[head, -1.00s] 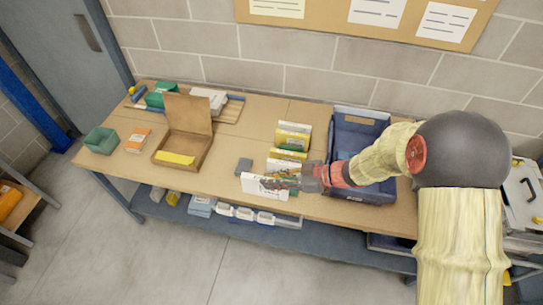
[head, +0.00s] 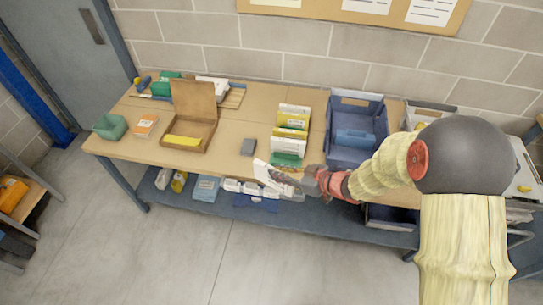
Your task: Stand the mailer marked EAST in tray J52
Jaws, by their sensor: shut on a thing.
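My gripper (head: 306,183) is at the front edge of the table, shut on a white mailer (head: 272,178). The mailer is tilted, and its marking cannot be read. A row of upright mailers (head: 292,118), white, yellow and green, stands on the table just behind it. A blue tray (head: 377,165) stands to the right of that row, with a blue piece inside it. A second tray (head: 432,107) with a pale rim is partly hidden behind my arm. No tray label can be read, so I cannot tell which is J52.
An open cardboard box (head: 203,143) with a yellow item stands left of centre. A green bin (head: 110,127) and an orange-white packet (head: 146,125) are at the left. A lower shelf (head: 160,200) holds several packages.

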